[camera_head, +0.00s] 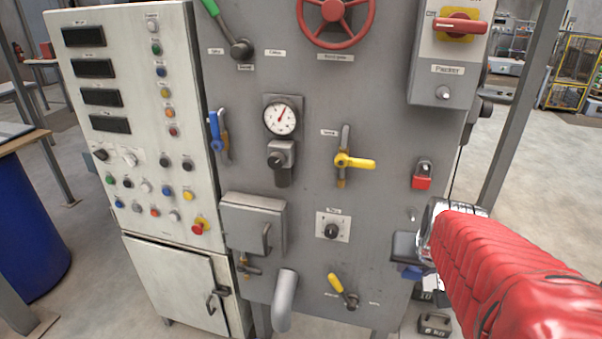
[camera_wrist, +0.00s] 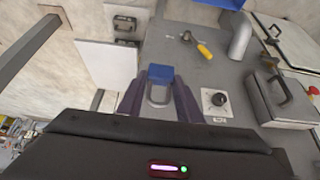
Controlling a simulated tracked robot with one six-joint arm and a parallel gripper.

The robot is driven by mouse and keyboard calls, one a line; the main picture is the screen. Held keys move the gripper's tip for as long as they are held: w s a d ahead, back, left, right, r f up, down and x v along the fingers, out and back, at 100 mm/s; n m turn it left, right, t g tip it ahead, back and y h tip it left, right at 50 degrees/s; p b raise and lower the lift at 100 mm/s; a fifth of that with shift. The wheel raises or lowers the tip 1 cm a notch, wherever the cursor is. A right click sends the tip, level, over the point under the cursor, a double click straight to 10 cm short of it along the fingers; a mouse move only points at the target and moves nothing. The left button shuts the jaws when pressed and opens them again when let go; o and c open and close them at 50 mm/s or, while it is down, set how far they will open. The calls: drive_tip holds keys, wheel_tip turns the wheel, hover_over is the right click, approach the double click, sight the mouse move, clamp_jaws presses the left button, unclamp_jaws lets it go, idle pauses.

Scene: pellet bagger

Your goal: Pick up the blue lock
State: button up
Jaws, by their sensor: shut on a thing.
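The blue lock (camera_wrist: 160,73) shows in the wrist view with its blue body and grey shackle between the two purple-grey fingers of my gripper (camera_wrist: 158,92). My gripper is shut on it. In the head view, my gripper (camera_head: 405,246) is at the lower right of the grey panel, and a bit of the blue lock (camera_head: 411,271) shows beneath it. The red sleeve of my arm hides part of that area. I cannot tell whether the lock touches the panel.
A red lock (camera_head: 422,176) hangs on the panel above my gripper, with a small peg (camera_head: 411,214) below it. A yellow valve handle (camera_head: 355,161), a knob (camera_head: 332,231) and a lower yellow lever (camera_head: 337,284) stick out to the left. Weights (camera_head: 434,323) stand below right.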

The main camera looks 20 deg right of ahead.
drive_tip(key=shift+s+a+r, duration=0.1)
drive_tip(key=shift+s+a, duration=0.45)
drive_tip(key=shift+s, duration=0.35)
drive_tip(key=shift+r, duration=0.1)
idle(0.6)
